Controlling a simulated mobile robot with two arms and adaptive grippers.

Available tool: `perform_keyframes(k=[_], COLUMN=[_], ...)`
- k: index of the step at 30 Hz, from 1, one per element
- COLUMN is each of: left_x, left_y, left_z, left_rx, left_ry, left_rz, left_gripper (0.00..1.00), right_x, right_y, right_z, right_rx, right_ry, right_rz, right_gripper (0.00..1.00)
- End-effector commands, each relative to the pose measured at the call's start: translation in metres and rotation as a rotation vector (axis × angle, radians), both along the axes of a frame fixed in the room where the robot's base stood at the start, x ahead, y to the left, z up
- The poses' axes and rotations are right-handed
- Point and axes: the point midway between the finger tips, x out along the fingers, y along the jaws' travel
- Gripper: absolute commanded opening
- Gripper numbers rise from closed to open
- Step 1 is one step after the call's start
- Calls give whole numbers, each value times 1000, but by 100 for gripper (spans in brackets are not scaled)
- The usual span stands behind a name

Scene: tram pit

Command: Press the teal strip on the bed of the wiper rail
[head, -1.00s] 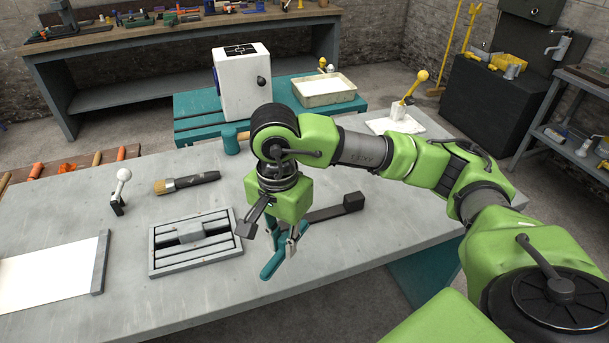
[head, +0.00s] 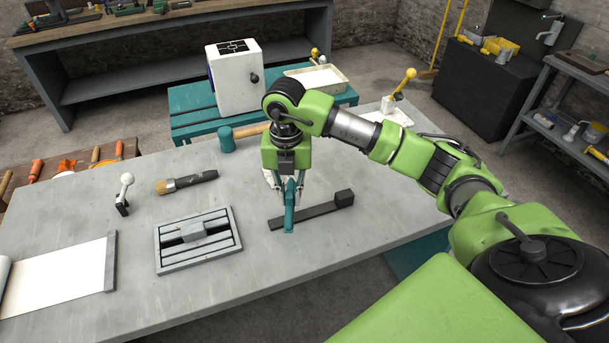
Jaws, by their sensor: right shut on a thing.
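The teal strip (head: 289,212) is held in my right gripper (head: 286,185), which is shut on it. Its lower end hangs out below the fingers and shows in front of a dark flat bar with a block at its right end, which looks like the wiper rail (head: 322,209). The strip crosses the bar's left part. I cannot tell whether it touches the bar or is held above it. Part of the strip is hidden by the fingers. My left gripper is not in view.
A grey slotted frame with a central block (head: 198,238) lies left of the rail. A brush (head: 187,182), a white-knobbed lever (head: 125,193) and a white sheet (head: 60,272) are farther left. A teal mallet (head: 227,139) lies behind. The table's front right is clear.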

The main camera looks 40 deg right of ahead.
Motion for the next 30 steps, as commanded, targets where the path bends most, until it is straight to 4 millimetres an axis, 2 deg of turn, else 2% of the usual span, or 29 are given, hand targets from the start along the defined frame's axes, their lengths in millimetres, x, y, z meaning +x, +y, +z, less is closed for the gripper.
perform_keyframes(k=[1,9,15,20,30], left_x=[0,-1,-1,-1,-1], left_y=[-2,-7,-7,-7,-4], left_z=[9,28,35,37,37], left_rx=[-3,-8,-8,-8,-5], left_ry=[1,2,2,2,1], left_rz=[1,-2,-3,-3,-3], left_gripper=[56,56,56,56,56], right_x=[2,10,12,12,13], right_y=[-6,-34,-47,-51,-51], right_z=[4,2,-1,-3,-3], right_rx=[0,-2,-2,-2,-1], right_ry=[2,1,1,-1,-1], right_rz=[-127,-793,-1096,-1185,-1191], right_gripper=[0,0,0,0,0])
